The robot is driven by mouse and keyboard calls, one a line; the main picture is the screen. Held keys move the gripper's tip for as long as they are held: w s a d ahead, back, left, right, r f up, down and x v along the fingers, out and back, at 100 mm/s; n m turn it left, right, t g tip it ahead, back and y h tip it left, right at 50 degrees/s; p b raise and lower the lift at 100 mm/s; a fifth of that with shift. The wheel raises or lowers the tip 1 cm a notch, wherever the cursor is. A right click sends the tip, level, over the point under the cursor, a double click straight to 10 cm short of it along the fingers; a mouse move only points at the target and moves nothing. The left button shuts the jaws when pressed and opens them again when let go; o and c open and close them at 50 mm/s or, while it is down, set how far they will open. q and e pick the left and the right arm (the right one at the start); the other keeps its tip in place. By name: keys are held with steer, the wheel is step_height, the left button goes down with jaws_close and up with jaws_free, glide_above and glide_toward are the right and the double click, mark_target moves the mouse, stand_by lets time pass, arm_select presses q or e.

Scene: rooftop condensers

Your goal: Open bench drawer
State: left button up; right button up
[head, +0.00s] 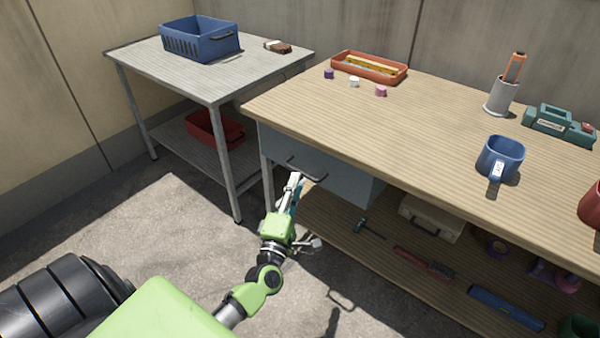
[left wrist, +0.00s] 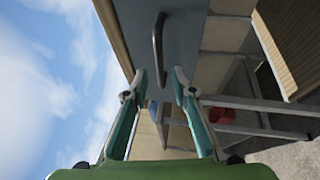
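The bench drawer (head: 345,172) is a blue-grey box under the left end of the wooden bench top; its front looks shut. A dark bar handle (head: 308,170) crosses the drawer front. My left gripper (head: 296,180) is at the left end of the handle in the head view. In the left wrist view my left gripper (left wrist: 160,77) has its two fingers apart with nothing gripped. The handle (left wrist: 157,42) stands just ahead there, its lower end between the fingertips in the picture; whether they touch is unclear. My right gripper is not in view.
The bench top (head: 430,120) holds an orange tray (head: 345,72), a blue mug (head: 499,160) and a grey holder (head: 501,97). Tools and a case (head: 430,218) lie on the lower shelf. A grey side table (head: 215,80) stands left. Floor before the drawer is clear.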

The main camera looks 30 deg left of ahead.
arm_select(q)
steer(key=x, duration=0.5)
jaws_close()
